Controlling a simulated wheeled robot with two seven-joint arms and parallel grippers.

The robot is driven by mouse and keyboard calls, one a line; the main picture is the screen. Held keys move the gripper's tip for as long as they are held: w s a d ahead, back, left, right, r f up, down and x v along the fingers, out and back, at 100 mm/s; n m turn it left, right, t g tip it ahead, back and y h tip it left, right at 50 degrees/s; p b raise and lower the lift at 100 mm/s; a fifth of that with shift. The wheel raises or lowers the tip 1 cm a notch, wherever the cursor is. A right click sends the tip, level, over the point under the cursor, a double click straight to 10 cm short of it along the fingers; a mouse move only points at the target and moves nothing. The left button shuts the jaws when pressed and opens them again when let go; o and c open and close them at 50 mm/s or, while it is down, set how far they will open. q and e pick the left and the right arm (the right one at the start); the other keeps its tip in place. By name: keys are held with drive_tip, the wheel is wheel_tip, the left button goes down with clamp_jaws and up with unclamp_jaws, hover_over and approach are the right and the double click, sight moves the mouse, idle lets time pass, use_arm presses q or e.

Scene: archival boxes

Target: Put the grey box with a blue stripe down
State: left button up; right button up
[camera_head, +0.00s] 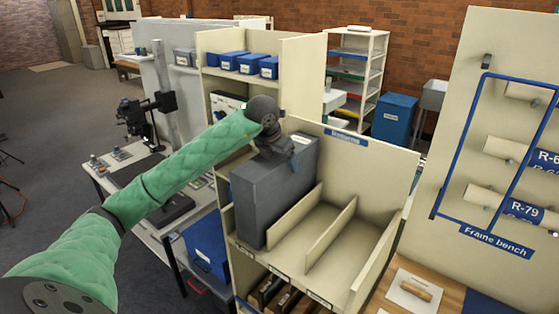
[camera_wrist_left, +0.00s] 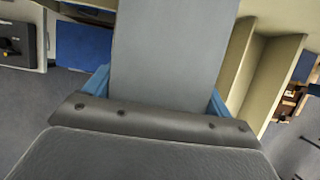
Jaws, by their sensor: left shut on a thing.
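The grey box (camera_head: 272,192) stands upright at the leftmost slot of the beige divided shelf (camera_head: 333,225). I cannot make out its blue stripe, and I cannot tell whether its bottom touches the shelf floor. My left gripper (camera_head: 288,150) is at the box's upper part, reaching over from the left, partly hidden by my wrist. In the left wrist view my left gripper (camera_wrist_left: 158,98) has a blue finger on each side of the grey box (camera_wrist_left: 165,55), shut on it. My right gripper is not in view.
Thin dividers (camera_head: 330,235) separate the empty slots right of the box. Blue boxes (camera_head: 248,64) sit on a shelf behind. A blue bin (camera_head: 206,247) is below left. The frame bench panel (camera_head: 497,140) stands at the right. A table (camera_head: 150,185) with equipment is at the left.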

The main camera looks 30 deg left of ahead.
use_arm(q)
drive_tip(key=o, duration=1.9)
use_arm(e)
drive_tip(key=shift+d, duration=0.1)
use_arm(q)
drive_tip(key=shift+r, duration=0.1)
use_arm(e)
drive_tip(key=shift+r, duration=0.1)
use_arm(q)
drive_tip(key=shift+s+r, duration=0.1)
drive_tip(key=shift+r, duration=0.1)
drive_tip(key=b+v, duration=0.3)
drive_tip(key=v, duration=0.6)
drive_tip(key=shift+s+r+b, duration=0.15)
drive_tip(key=shift+r+b, duration=0.15)
drive_tip(key=shift+r, duration=0.05)
drive_tip(key=shift+v, duration=0.85)
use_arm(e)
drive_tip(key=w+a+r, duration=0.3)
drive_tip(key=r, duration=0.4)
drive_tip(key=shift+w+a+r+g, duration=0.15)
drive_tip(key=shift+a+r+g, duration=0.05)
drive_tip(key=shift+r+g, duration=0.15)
